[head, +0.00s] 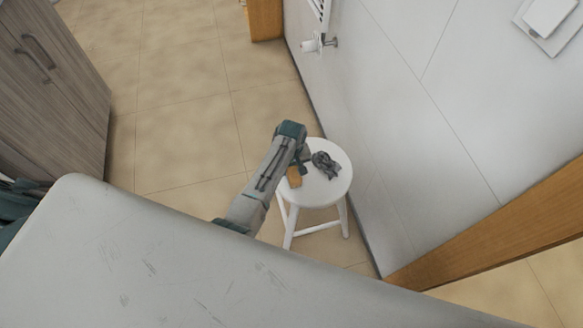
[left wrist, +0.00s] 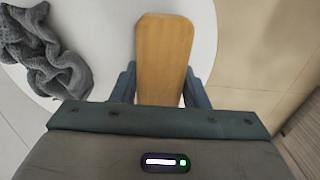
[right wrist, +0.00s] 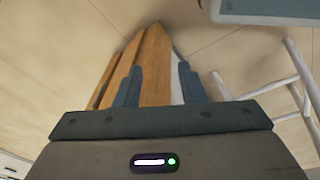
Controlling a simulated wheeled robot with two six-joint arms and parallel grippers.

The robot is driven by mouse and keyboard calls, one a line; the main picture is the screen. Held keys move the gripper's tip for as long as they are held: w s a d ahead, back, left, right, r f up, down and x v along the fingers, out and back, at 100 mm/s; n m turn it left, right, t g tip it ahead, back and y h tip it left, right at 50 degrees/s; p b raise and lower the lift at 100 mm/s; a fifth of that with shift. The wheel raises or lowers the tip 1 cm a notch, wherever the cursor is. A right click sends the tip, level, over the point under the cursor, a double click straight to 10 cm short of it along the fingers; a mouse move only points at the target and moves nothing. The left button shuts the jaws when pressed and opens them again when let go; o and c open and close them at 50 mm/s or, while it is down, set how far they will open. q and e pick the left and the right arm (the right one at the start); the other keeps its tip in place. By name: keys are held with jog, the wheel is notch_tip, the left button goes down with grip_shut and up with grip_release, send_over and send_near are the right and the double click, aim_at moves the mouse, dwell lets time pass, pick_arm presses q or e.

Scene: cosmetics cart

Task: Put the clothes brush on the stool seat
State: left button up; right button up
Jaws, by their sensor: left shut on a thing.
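The clothes brush, with a flat tan wooden back (head: 295,177), is at the left part of the white round stool seat (head: 332,186). In the left wrist view the brush (left wrist: 164,55) lies between the fingers of my left gripper (left wrist: 160,88), which is shut on it. The seat (left wrist: 110,30) shows beneath and beside the brush; I cannot tell whether they touch. My right gripper (right wrist: 160,85) is open, with a gap between its fingers and nothing clearly held. It is outside the head view. The bristles are hidden.
A crumpled grey cloth (head: 325,165) lies on the seat right of the brush. It also shows in the left wrist view (left wrist: 45,55). A white wall (head: 420,130) and wooden door frame (head: 490,228) stand right of the stool, with a wooden cabinet (head: 55,80) at left. Tiled floor between is clear.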

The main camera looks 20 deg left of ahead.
pick_arm(q)
jog(key=shift+f, duration=0.15)
jog(key=o, duration=1.3)
pick_arm(e)
jog(key=shift+w+r, duration=0.1)
jog(key=shift+r, duration=0.05)
